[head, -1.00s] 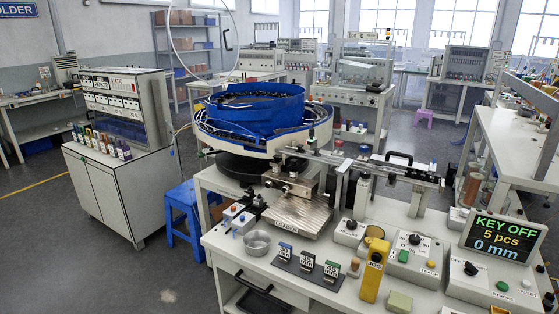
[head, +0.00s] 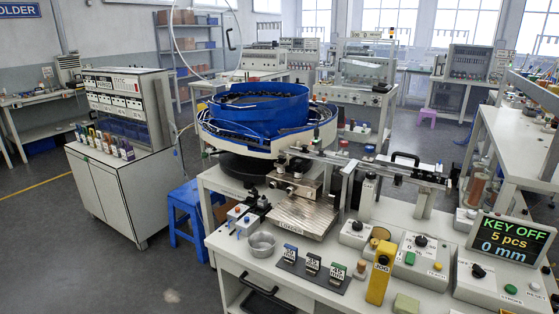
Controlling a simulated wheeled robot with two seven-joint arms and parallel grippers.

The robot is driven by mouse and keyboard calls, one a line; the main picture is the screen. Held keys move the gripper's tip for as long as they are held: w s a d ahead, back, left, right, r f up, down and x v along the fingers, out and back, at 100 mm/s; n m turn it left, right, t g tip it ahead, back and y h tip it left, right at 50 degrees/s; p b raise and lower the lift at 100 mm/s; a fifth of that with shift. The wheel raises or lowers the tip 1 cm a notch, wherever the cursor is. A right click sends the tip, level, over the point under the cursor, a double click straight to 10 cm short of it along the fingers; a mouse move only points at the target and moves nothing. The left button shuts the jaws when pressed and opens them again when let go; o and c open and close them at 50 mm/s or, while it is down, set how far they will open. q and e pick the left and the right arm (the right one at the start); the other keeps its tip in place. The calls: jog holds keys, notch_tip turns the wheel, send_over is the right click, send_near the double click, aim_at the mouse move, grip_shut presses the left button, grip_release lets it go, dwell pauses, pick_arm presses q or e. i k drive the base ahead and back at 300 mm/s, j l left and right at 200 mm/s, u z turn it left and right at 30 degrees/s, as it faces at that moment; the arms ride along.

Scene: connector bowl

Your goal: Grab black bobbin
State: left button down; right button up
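I cannot clearly make out a black bobbin in the head view. Small dark parts lie near the loader plate (head: 303,216), too small to identify. A tan round spool-like piece (head: 379,234) sits on the white bench (head: 232,250) behind the yellow block (head: 379,279). A brown reel-like cylinder (head: 477,190) stands at the right. Neither of my grippers is in view.
A blue bowl feeder (head: 258,107) stands on the bench, with a metal cup (head: 262,244) in front. Control boxes and a display (head: 511,238) fill the bench's right part. A blue stool (head: 186,212) stands left of it. Floor is clear at front left.

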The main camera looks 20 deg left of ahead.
aim_at(281, 162)
jog(key=i+j, duration=0.15)
jog(key=j, duration=0.2)
jog(key=i+j, duration=0.2)
jog(key=j, duration=0.15)
jog(key=i+j, duration=0.15)
jog(key=j, duration=0.2)
jog(key=i+j+z, duration=0.1)
jog(key=j, duration=0.25)
jog(key=i+j, duration=0.4)
jog(key=j, duration=0.3)
jog(key=i+j, duration=0.15)
jog(key=j, duration=0.25)
jog(key=z, duration=0.05)
